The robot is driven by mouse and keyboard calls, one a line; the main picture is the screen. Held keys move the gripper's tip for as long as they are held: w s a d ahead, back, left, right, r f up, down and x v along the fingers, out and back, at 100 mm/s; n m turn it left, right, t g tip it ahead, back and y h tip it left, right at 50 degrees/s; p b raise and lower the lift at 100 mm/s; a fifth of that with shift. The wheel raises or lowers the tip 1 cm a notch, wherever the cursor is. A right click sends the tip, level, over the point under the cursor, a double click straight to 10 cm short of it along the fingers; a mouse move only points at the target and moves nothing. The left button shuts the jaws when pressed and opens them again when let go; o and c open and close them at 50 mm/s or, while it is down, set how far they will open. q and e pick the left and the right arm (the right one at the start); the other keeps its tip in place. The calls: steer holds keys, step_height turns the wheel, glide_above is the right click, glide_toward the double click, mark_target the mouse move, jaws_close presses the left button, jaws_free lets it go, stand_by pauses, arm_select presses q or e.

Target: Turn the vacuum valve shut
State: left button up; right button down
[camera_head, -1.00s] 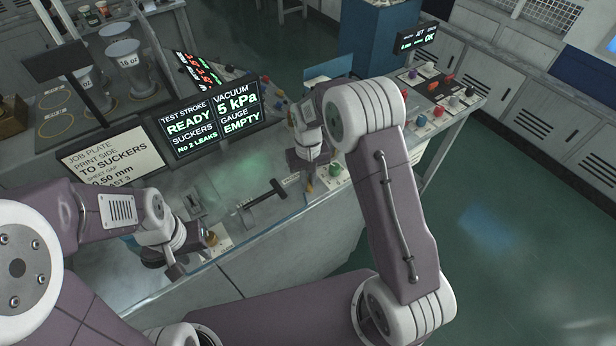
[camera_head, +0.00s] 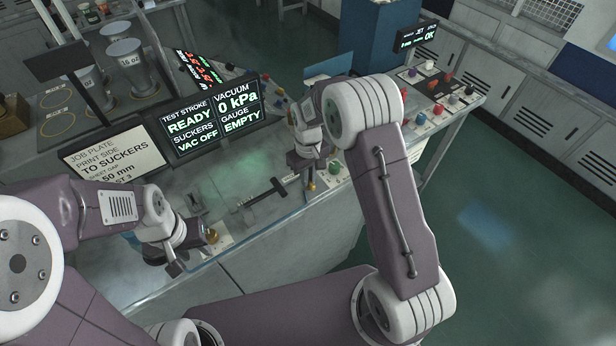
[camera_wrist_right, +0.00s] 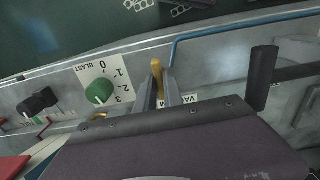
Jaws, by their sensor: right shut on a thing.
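The vacuum valve's yellow handle (camera_wrist_right: 157,68) stands up between the fingers of my right gripper (camera_wrist_right: 160,88) in the right wrist view. The gripper is shut on it, and the fingers hide its lower part. A partly covered label beside it starts with "VA". In the head view my right gripper (camera_head: 308,178) is at the bench's front edge, with a bit of the yellow handle below it. The display (camera_head: 210,118) reads vacuum 0 kPa and suckers VAC OFF. My left gripper (camera_head: 178,266) hangs near the bench's front left; its fingers are too unclear to judge.
A green blast knob (camera_wrist_right: 99,92) with a numbered dial sits close beside the valve. A black T-shaped handle (camera_head: 264,192) lies left of my right gripper. A brass knob (camera_head: 212,236) is near my left gripper. Open floor lies to the right.

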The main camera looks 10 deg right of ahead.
steer(key=shift+w+r, duration=0.2)
steer(key=c, duration=1.6)
jaws_free()
steer(key=shift+o, duration=0.7)
steer(key=shift+s+f, duration=0.1)
steer(key=shift+s, duration=0.05)
steer(key=shift+r, duration=0.4)
step_height(320, 180, up, 8)
steer(key=b, duration=0.1)
steer(key=shift+r, duration=0.15)
